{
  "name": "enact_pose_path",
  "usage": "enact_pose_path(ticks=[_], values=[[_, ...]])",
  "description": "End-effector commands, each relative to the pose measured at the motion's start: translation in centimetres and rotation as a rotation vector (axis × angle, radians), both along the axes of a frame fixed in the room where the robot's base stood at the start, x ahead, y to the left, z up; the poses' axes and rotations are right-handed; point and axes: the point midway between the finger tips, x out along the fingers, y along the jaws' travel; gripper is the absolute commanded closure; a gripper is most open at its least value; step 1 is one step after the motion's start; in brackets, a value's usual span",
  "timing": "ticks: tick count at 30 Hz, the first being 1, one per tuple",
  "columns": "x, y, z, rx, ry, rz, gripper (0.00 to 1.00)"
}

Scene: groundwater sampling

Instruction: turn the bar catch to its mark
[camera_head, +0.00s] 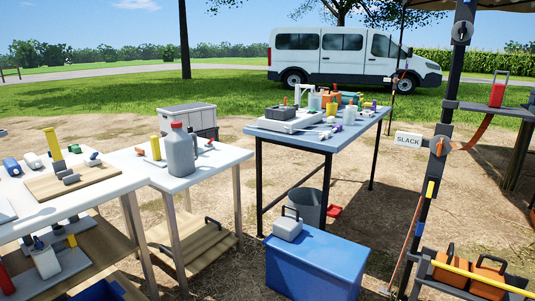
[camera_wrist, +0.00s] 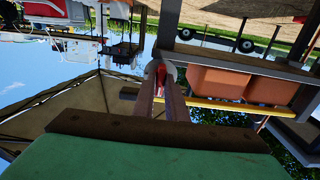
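In the wrist view, my gripper (camera_wrist: 159,70) shows as two brownish fingers close together, with its green body along the bottom edge. A small red and pale part shows at the fingertips; I cannot tell whether it is between them or behind them. A yellow bar (camera_wrist: 235,106) runs to the right from beside the fingers. In the head view the yellow bar (camera_head: 478,275) crosses in front of the lower shelf at right. I cannot make out the bar catch or its mark for certain. A grey round fitting (camera_head: 461,31) sits high on the dark post (camera_head: 431,186). My gripper does not show in the head view.
Orange cases (camera_head: 448,268) stand behind the bar. A white SLACK sign (camera_head: 408,140) and an orange strap (camera_head: 480,130) are at the post. A blue-grey table (camera_head: 285,138), a blue chest (camera_head: 317,262) and a white table (camera_head: 225,158) stand to the left. Bare ground lies between chest and post.

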Motion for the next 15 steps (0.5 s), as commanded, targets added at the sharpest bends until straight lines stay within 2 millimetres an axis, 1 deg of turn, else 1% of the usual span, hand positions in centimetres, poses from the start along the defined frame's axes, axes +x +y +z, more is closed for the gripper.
enact_pose_path(ticks=[1,2,9,15], values=[[-0.01,0.00,0.01,0.000,0.000,0.000,0.97],[-0.01,0.00,0.01,0.000,0.000,0.000,1.00],[-0.05,-0.06,0.12,0.006,-0.005,-0.001,1.00],[-0.05,-0.14,0.33,0.052,-0.037,-0.002,1.00]])
